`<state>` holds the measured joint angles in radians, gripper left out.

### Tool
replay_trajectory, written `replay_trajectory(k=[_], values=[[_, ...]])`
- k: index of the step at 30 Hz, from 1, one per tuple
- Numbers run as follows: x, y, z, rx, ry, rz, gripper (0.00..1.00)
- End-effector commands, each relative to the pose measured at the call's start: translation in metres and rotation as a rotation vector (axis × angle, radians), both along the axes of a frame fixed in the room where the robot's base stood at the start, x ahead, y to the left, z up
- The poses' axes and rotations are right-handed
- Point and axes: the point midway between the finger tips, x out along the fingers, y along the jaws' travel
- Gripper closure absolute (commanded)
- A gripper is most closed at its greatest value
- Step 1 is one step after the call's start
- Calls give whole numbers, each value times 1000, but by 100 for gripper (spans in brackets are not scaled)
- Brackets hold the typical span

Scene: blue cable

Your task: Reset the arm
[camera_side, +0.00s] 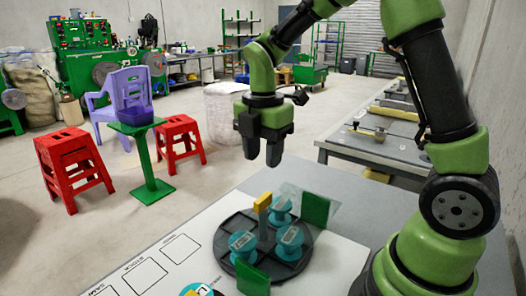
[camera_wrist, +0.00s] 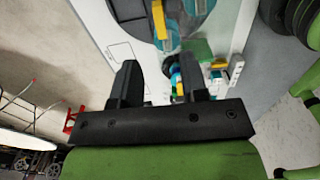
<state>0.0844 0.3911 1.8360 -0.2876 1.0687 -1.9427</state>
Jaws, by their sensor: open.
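My gripper (camera_side: 262,150) is open and empty. Several teal spools (camera_side: 243,243) stand on the turntable. A yellow block (camera_side: 263,201) tops a grey post at its middle. Green plates (camera_side: 315,209) stand at its edge. In the wrist view the turntable (camera_wrist: 205,12) is cut off at the top.
The white board (camera_side: 190,225) has printed outlined squares at left. Another teal spool with yellow (camera_side: 196,290) is cut off at the bottom edge. A grey bench (camera_side: 375,145) stands behind on the right. Red stools (camera_side: 73,163) and a green stand (camera_side: 150,170) are on the floor at left.

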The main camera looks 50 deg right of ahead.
Motion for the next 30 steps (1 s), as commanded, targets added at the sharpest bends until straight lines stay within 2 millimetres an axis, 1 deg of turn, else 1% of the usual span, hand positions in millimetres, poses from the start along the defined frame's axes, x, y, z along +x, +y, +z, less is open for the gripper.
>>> replay_trajectory(k=[5,8,11,12,14,15,17,18,21,24,27,30], values=[[-2,1,3,2,-10,-27,60],[-9,5,18,15,-54,-148,60],[-25,13,43,53,-129,-378,60],[-34,17,53,79,-162,-491,60],[-49,23,67,130,-207,-670,60],[-59,26,75,169,-234,-789,60],[-75,31,85,236,-266,-966,60],[-85,34,91,286,-284,-1082,60],[-110,42,99,419,-304,-1352,60],[-130,47,103,545,-298,-1571,60],[-143,50,103,641,-277,-1722,60],[-150,52,103,699,-259,-1811,60]])
